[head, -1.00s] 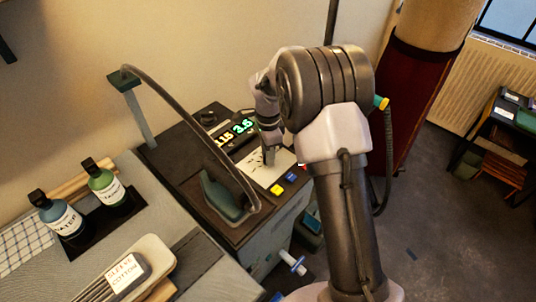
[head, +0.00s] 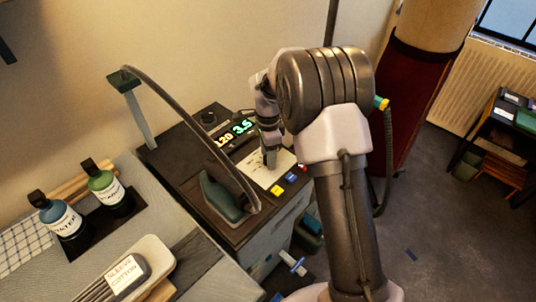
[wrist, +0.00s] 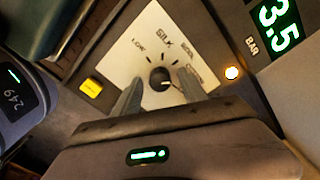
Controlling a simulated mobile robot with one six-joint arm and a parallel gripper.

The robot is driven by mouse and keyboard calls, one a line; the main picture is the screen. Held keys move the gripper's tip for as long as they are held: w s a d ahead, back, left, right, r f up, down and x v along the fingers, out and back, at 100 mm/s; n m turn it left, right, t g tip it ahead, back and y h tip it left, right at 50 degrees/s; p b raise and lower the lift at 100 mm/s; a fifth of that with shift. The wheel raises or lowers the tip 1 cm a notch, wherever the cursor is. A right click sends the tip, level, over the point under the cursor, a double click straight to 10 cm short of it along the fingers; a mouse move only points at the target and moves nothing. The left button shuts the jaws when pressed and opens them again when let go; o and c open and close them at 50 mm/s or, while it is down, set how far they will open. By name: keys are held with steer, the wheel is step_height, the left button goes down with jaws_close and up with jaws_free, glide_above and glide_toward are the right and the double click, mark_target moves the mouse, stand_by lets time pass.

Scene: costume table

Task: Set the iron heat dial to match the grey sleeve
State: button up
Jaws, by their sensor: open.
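The heat dial is a small black knob (wrist: 160,79) on a white plate (wrist: 150,45) with printed marks; LOW and SILK read clearly in the wrist view, the labels further right are blurred. My gripper (head: 269,159) is over this plate. Its two open fingers stand on either side of the knob, with a visible gap to it. In the head view the gripper hides the knob. The temperature display (head: 225,139) seems to read 120. The grey sleeve (head: 88,292) lies at lower left with a white tag (head: 123,272) reading SLEEVE COTTON.
A teal iron (head: 222,199) stands left of the dial plate, with a hose arching above it. Yellow (head: 277,190), blue and red buttons line the plate's front edge. A lit amber lamp (wrist: 232,73) and a 3.5 BAR display (wrist: 278,25) are beside it. Two bottles stand left.

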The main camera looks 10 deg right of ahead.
step_height(320, 180, up, 18)
steer(key=p, duration=0.6)
steer(key=shift+f, duration=0.25)
steer(key=s+a+r+n+t+y+b, duration=0.1)
steer(key=s+r+n+t, duration=0.1)
steer(key=s+r+n, duration=0.35)
steer(key=s+a+r+n+t+b, duration=0.1)
steer(key=s+r+n, duration=0.1)
steer(key=s+r, duration=0.65)
steer(key=s+a+f+n+t, duration=0.1)
steer(key=s+f+n, duration=0.1)
steer(key=s, duration=0.6)
steer(key=s+f+n+t+y, duration=0.1)
steer(key=s+f+n, duration=0.2)
steer(key=s, duration=0.5)
steer(key=shift+s+a+f+t, duration=0.15)
steer(key=shift+a+f+t, duration=0.25)
steer(key=shift+f, duration=0.15)
